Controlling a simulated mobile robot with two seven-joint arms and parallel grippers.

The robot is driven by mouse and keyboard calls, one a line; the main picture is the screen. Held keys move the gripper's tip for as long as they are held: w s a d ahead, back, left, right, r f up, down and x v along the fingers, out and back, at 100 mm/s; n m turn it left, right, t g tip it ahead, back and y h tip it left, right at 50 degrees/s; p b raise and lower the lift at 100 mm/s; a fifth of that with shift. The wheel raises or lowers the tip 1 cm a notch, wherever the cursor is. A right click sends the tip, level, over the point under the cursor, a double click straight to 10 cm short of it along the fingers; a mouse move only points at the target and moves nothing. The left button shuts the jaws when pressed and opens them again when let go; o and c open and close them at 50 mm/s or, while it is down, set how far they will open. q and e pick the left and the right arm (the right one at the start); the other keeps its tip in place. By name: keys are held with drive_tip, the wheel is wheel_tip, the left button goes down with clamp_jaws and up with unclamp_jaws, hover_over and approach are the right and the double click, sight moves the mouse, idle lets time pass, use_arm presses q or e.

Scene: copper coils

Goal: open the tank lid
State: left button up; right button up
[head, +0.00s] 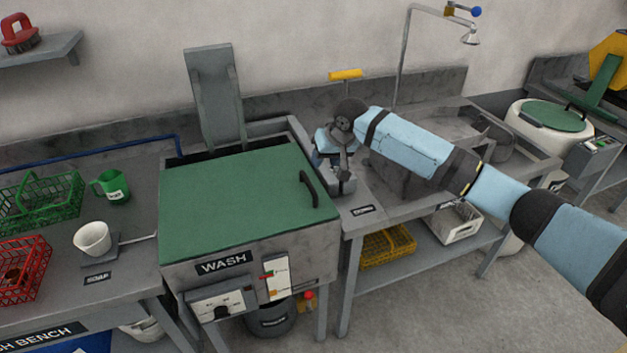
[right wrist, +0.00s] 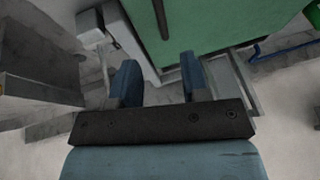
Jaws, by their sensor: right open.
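The wash tank (head: 240,262) is a grey box with a WASH label on its front. Its green lid (head: 225,205) lies flat over the top, and the lid also shows in the right wrist view (right wrist: 225,22). A dark bar handle (head: 309,189) runs along the lid's right side; in the right wrist view the handle (right wrist: 160,18) is beyond the gap between my fingers. My right gripper (head: 322,158) is open and empty just right of the lid, apart from the handle; its blue fingers show in the right wrist view (right wrist: 160,78). My left gripper is not in view.
A grey upright panel (head: 215,95) stands behind the tank. Left bench: green basket (head: 42,200), red basket (head: 22,268), green mug (head: 113,187), white cup (head: 92,239). A grey block (head: 342,182) stands right of the tank. A sink bench (head: 400,185) and round green-topped machine (head: 555,117) are farther right.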

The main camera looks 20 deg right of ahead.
sight(310, 184)
drive_tip(key=x, duration=1.2)
drive_tip(key=shift+r, duration=0.1)
clamp_jaws()
